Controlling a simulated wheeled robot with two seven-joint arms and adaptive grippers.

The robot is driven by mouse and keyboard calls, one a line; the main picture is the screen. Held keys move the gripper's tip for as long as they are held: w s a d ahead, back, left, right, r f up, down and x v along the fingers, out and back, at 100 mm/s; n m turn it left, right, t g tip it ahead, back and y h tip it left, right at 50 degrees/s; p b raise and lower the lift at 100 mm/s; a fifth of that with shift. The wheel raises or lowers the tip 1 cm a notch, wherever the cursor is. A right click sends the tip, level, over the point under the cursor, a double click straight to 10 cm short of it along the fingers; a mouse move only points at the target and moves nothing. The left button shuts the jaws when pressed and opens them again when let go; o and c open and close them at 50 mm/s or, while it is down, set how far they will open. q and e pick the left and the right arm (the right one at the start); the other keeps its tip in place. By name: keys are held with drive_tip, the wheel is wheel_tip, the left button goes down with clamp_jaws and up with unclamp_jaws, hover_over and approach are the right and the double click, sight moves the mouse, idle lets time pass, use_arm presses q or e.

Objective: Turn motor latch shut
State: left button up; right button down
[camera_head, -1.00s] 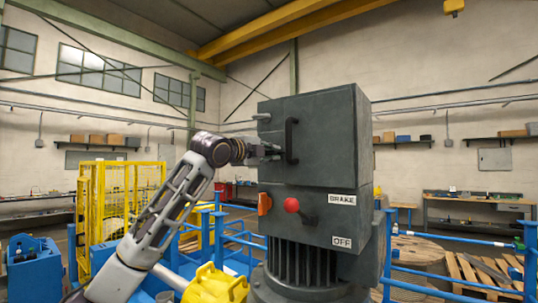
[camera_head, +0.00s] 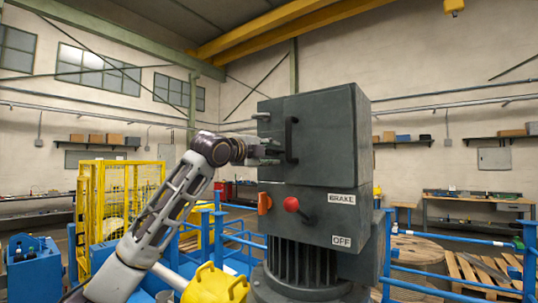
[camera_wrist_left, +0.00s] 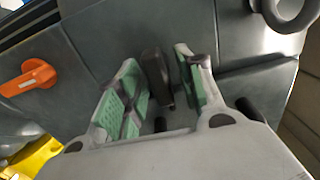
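The motor housing is a dark grey box (camera_head: 310,140) with a black bar handle (camera_head: 291,140) on its front. My left gripper (camera_head: 268,151) is at the box's left part, just left of the handle. In the left wrist view, the gripper (camera_wrist_left: 160,85) is open, its green-padded fingers on either side of a dark latch lever (camera_wrist_left: 156,75). The lever stands between the pads with small gaps; I cannot tell whether either pad touches it. In the head view the gripper hides the lever. My right gripper is out of view.
An orange lever (camera_head: 264,204) and a red-knobbed lever (camera_head: 291,204) sit below, near the BRAKE and OFF labels. The orange lever also shows in the wrist view (camera_wrist_left: 28,77). The bar handle (camera_wrist_left: 288,12) is close to the gripper. Blue rails (camera_head: 450,283) flank the motor.

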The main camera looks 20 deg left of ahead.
use_arm(q)
drive_tip(key=shift+s+a, duration=0.1)
drive_tip(key=v, duration=1.1)
drive_tip(key=shift+s, duration=0.4)
idle(0.4)
